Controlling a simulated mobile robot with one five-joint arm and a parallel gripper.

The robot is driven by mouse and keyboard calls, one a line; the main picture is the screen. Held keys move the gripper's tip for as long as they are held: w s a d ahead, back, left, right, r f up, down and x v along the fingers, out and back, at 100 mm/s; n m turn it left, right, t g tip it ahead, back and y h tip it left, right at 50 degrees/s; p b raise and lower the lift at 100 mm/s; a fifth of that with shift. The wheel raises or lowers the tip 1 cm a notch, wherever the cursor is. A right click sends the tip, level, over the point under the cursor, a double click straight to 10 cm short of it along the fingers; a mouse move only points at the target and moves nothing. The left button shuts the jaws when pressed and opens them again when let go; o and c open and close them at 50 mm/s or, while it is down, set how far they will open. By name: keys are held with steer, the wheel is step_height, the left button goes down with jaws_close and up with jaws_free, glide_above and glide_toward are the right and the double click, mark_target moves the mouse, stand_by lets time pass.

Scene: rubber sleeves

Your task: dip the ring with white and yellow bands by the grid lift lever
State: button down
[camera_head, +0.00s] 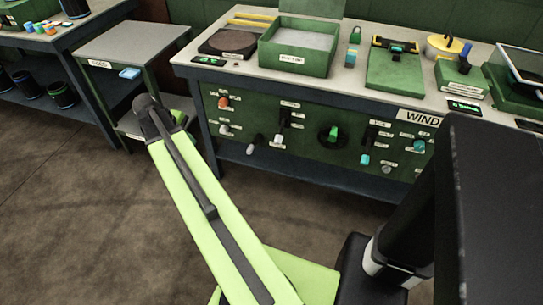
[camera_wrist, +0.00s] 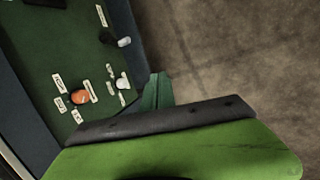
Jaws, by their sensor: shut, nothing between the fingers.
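My gripper (camera_wrist: 157,88) shows in the wrist view as a narrow dark green wedge, its fingers together and empty. In the head view my arm hides or hardly shows it. Small coloured rings (camera_head: 40,27) sit on the bench at the far left; I cannot make out white and yellow bands on any of them. An open green tub (camera_head: 289,63) with a pale flat inside stands on the main bench. Black levers stand on the green front panel, one left of the middle (camera_head: 285,115) and one farther right (camera_head: 368,135). Their labels are too small to read, so I cannot tell which is grid lift.
The panel also has an orange knob (camera_head: 224,101), seen in the wrist view too (camera_wrist: 79,96), and a round dial with a green handle (camera_head: 332,134). The floor (camera_head: 70,200) in front is clear.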

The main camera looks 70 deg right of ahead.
mark_target(281, 131)
steer(key=s+d+f+g+h+b, duration=0.1)
steer(key=s+d+f+g+b, duration=0.15)
steer(key=s+d, duration=0.65)
steer(key=s+d+f+g+b, duration=0.1)
steer(key=s+d+f+b, duration=0.2)
steer(key=s+d, duration=0.55)
steer(key=s+d+f+b, duration=0.2)
steer(key=d+f+b, duration=0.4)
steer(key=f+b, duration=0.25)
steer(key=shift+t, duration=0.25)
steer(key=s+r+p, duration=0.1)
steer(key=s+a+r+p, duration=0.1)
steer(key=s+r+p, duration=0.1)
steer(key=shift+s+a, duration=0.1)
steer(key=shift+s, duration=0.05)
steer(key=shift+p, duration=0.3)
steer(key=shift+a+r+y+p, duration=0.1)
steer(key=shift+r+y+p, duration=0.1)
steer(key=shift+y+p, duration=0.15)
